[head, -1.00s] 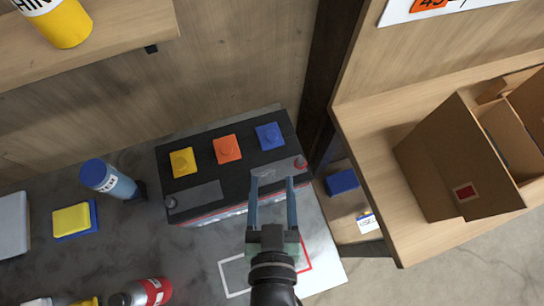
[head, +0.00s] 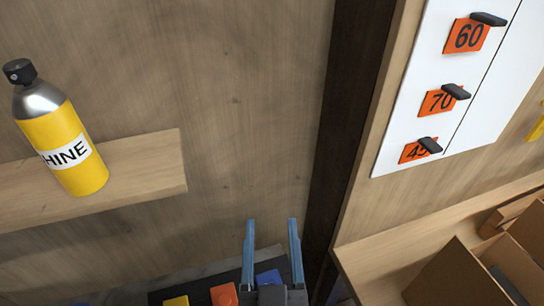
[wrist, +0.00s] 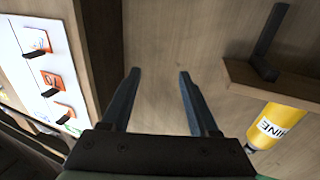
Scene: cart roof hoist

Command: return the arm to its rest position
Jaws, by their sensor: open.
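My gripper (head: 271,240) is at the bottom middle of the head view. Its two blue-grey fingers are spread apart with nothing between them. It is in front of the wood wall, over the far edge of the black case with coloured blocks. In the wrist view my gripper (wrist: 156,78) also shows open and empty, with bare wood panel beyond the fingertips. Most of my arm is below the head view.
A yellow spray can (head: 68,140) stands on a wood shelf (head: 130,185) at left. A white board (head: 445,80) with orange number tags hangs at right. A cardboard box (head: 460,275) sits on the lower right shelf. A yellow block (head: 176,300), orange block (head: 224,294) and blue block (head: 268,278) are below.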

